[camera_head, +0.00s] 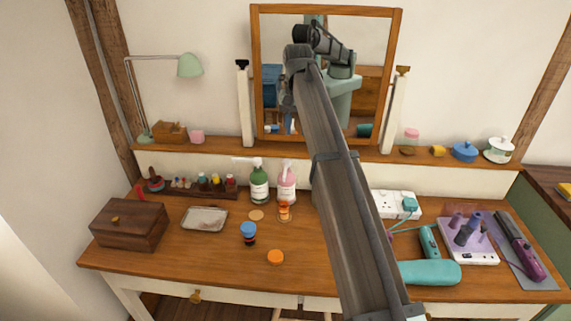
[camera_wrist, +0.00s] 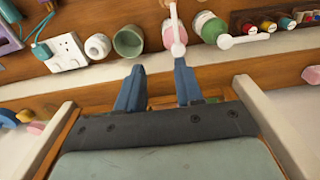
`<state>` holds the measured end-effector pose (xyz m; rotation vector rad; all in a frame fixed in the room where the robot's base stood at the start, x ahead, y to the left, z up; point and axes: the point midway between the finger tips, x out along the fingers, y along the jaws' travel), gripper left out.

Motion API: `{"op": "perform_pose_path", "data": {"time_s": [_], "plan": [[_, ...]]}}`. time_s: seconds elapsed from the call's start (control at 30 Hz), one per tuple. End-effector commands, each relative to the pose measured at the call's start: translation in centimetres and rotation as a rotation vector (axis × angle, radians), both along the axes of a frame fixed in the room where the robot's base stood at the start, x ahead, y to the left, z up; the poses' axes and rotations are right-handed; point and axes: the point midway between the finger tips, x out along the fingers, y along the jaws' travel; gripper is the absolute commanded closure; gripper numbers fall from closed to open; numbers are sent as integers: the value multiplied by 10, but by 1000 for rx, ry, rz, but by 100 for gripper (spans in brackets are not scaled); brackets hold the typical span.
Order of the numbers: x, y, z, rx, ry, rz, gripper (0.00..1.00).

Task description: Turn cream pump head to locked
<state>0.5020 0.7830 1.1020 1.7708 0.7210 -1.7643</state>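Two pump bottles stand upright side by side at the back of the desk, a green one (camera_head: 259,189) and a pink one (camera_head: 287,189). Labels are too small to read, so I cannot tell which holds cream. The green bottle's pump head (camera_wrist: 243,40) points right there. My gripper (camera_wrist: 159,66) is open and empty, its fingers apart from both bottles. In the head view my arm reaches up before the mirror; its fingertips cannot be made out.
A mirror (camera_head: 256,75) stands behind on a narrow ledge (camera_head: 330,150). A white socket box (camera_head: 388,204) is right of the bottles. A blue-capped jar (camera_head: 248,230), an orange lid (camera_head: 275,257) and a tray (camera_head: 204,219) lie in front and left. A hair dryer (camera_head: 430,272) is at right.

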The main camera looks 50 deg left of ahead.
Motion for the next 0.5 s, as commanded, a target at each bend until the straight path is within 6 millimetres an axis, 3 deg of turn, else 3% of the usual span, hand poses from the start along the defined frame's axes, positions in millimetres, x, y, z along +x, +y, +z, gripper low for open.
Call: {"op": "perform_pose_path", "data": {"time_s": [0.1,0.27,0.5], "plan": [[-17,17,2,-2,2,9,64],[-24,22,-4,-3,3,12,64],[-24,21,-36,-4,4,11,64]]}}
